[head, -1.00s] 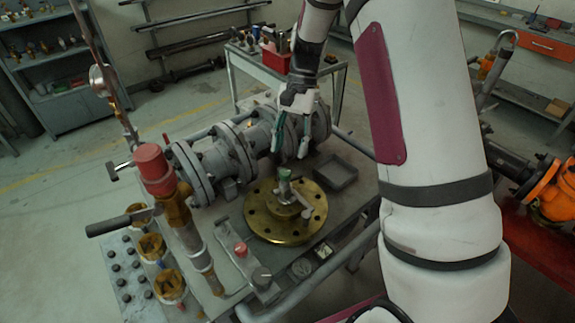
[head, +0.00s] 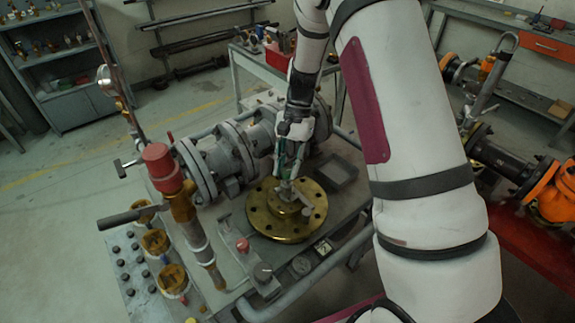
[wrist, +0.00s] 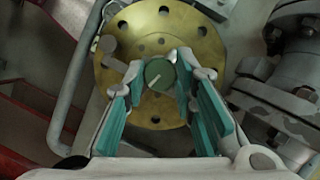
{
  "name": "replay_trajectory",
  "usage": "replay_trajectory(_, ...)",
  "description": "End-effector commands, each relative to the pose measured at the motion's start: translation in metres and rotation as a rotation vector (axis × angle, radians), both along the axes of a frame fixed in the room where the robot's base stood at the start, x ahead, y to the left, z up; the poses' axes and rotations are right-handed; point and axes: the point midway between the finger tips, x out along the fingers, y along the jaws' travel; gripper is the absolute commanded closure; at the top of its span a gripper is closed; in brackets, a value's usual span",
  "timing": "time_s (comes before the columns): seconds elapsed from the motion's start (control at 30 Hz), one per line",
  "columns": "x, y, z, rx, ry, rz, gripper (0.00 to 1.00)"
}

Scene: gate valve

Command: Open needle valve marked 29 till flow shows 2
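The needle valve has a round green knob (wrist: 160,74) with a pale pointer line, above a brass flange (head: 262,222). In the head view my gripper (head: 286,172) is directly over the flange and hides most of the knob. In the wrist view my gripper (wrist: 160,68) is open, its teal-padded fingers on either side of the knob. A small gap seems to show between fingers and knob; contact is not clear. A small plate (head: 323,248) and a round dial (head: 301,265) sit at the bench's front edge. The mark 29 and a flow reading are not legible.
A lever (head: 308,203) sticks out beside the valve. A grey flanged pipe valve (head: 220,160) lies behind it, and an empty grey tray (head: 335,173) is to the right.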

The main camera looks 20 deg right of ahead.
Motion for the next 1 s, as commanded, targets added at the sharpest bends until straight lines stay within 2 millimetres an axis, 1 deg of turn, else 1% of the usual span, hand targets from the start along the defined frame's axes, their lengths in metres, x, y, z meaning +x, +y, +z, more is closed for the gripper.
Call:
replay_trajectory(0.13,0.0005,0.0003,-0.0002,0.000,0.000,0.009,1.00)
replay_trajectory(0.3,0.0019,0.0007,-0.0009,0.000,0.000,0.105,1.00)
replay_trajectory(0.53,0.0008,0.0005,0.0002,0.000,-0.002,0.110,1.00)
replay_trajectory(0.57,0.0008,0.0005,0.0002,0.000,-0.002,0.110,0.69)
replay_trajectory(0.6,0.0007,0.0004,0.0002,0.000,-0.002,0.110,0.59)
replay_trajectory(0.63,0.0007,0.0004,0.0002,0.000,-0.001,0.109,0.56)
replay_trajectory(0.9,0.0006,0.0004,0.0004,0.001,-0.001,0.109,0.56)
replay_trajectory(1.0,0.0021,-0.0005,0.0037,-0.001,-0.002,0.109,0.56)
